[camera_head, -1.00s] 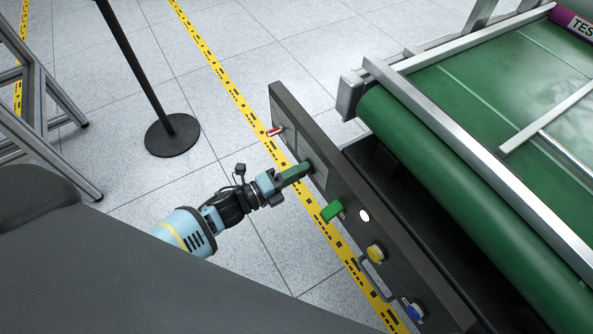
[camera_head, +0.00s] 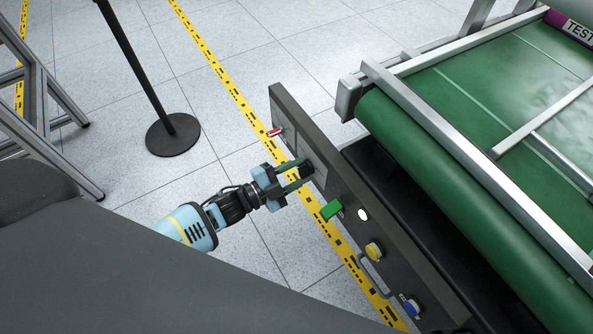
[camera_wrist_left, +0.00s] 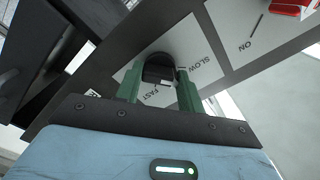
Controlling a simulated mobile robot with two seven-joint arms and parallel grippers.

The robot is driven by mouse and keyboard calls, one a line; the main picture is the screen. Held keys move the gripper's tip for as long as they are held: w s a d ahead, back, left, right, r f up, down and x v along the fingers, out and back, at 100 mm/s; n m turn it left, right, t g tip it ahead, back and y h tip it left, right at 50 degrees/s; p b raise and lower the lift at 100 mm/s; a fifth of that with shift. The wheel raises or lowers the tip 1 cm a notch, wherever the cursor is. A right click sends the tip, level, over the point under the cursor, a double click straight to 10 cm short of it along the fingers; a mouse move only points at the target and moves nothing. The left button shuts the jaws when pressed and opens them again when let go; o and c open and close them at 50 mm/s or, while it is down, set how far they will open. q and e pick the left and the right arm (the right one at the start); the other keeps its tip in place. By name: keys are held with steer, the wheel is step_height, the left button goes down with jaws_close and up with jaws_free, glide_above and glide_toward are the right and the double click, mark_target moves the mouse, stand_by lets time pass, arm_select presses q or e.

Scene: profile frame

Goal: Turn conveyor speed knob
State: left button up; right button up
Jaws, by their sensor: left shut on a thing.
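The black speed knob (camera_head: 306,170) sits on the conveyor's dark control panel (camera_head: 345,215), on a light label plate. In the left wrist view the knob (camera_wrist_left: 158,66) lies between the words SLOW and FAST on the plate. My left gripper (camera_head: 300,173) reaches the panel from the left. Its two green fingers are on either side of the knob, and it is shut on it. The fingers of the left gripper (camera_wrist_left: 158,82) also show in the left wrist view, hiding part of the knob's edges. My right gripper is not in view.
On the same panel are a red switch (camera_head: 274,132), a green switch (camera_head: 331,209), a white button (camera_head: 362,214), a yellow button (camera_head: 373,251) and a blue button (camera_head: 412,308). The green conveyor belt (camera_head: 470,110) lies behind. A black post base (camera_head: 173,134) stands on the floor.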

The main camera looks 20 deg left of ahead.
arm_select(q)
steer(key=shift+n, duration=1.1)
steer(key=o, duration=1)
steer(key=v, duration=0.7)
steer(key=shift+s+a+p, duration=0.25)
steer(key=shift+s+p, duration=0.1)
